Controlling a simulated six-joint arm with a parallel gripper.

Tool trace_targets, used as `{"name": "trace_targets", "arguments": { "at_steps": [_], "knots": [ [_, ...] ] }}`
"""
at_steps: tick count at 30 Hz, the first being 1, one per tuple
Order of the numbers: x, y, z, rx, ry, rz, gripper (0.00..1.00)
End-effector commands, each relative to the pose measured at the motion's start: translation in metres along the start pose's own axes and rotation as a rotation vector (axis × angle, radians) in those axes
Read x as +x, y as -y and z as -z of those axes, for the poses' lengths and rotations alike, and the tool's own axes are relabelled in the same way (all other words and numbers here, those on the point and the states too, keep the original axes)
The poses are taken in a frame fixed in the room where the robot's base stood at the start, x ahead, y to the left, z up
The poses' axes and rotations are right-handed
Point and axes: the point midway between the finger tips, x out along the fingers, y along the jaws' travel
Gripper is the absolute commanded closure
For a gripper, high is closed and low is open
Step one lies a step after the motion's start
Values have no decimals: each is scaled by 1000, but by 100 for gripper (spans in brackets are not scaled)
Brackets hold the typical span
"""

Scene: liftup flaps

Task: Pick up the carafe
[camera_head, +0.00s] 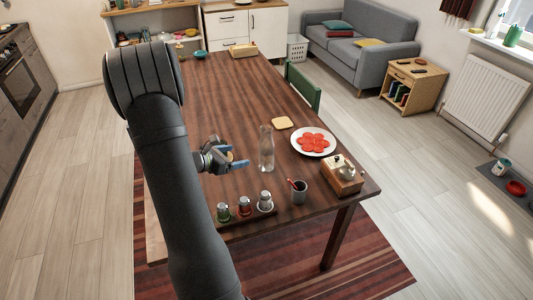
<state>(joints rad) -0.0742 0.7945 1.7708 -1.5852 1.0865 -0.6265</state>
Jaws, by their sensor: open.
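The clear glass carafe (266,150) stands upright on the wooden table (225,100), near the middle of its front half. My gripper (236,159) is just left of the carafe, low over the table, with its fingers pointing right toward it. The jaws are open and a gap shows between the fingers and the glass. My dark arm comes up from the bottom and hides part of the table's left side.
A white plate of red slices (313,141) and a bread slice (281,123) lie right of the carafe. A grey cup (299,194), a wooden grinder (343,178) and a rack of shakers (245,209) stand at the front. The table's middle is clear.

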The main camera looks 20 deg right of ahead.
Motion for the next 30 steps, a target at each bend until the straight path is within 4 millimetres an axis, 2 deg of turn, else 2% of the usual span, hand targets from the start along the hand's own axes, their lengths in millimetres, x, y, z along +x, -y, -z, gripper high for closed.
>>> {"name": "trace_targets", "arguments": {
  "at_steps": [4,15,19,26,30],
  "knots": [
    [22,1,1,-11,1,2,22],
    [100,1,1,-6,0,2,22],
    [115,0,0,-6,1,1,22],
    [127,1,0,-5,0,0,22],
    [146,2,1,-5,1,3,22]
  ]
}}
